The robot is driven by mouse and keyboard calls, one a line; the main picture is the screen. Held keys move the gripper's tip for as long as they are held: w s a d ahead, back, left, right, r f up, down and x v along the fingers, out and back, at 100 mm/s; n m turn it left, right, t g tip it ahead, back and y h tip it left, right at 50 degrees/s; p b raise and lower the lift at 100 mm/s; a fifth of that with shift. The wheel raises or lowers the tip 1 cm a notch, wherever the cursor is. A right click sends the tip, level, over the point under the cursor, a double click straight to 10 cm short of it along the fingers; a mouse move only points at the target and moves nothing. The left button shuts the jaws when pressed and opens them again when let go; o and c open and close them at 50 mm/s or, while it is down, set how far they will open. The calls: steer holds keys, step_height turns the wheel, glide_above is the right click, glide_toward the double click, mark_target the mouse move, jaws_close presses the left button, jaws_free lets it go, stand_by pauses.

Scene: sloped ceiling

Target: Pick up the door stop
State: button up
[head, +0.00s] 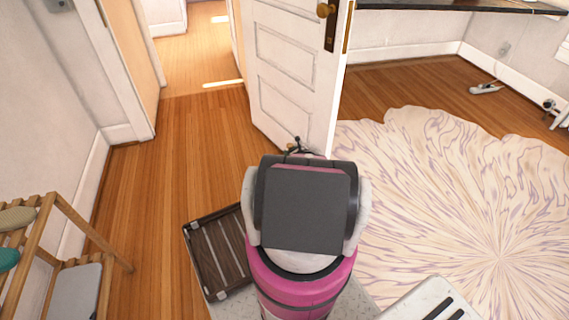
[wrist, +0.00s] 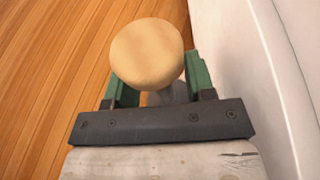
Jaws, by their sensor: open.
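The door stop (wrist: 147,52) appears in the wrist view as a round, tan, wooden-looking knob with a greyish part below it. It stands over the wood floor beside a white upright surface. My gripper (wrist: 157,82) is open, with one green finger on each side of the door stop. The knob hides parts of the fingers, and I cannot tell whether they touch it. In the head view my own arm covers the door stop and most of my gripper, near the foot of the white door (head: 290,75).
A wooden rack (head: 75,225) stands at the left. A dark slatted tray (head: 213,255) lies beside my arm. A pale patterned rug (head: 450,190) covers the right side. Wood floor (head: 180,150) is clear left of the door, toward a doorway at the back.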

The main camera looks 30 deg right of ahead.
steer(key=shift+c, duration=0.4)
jaws_close()
stand_by(1.1)
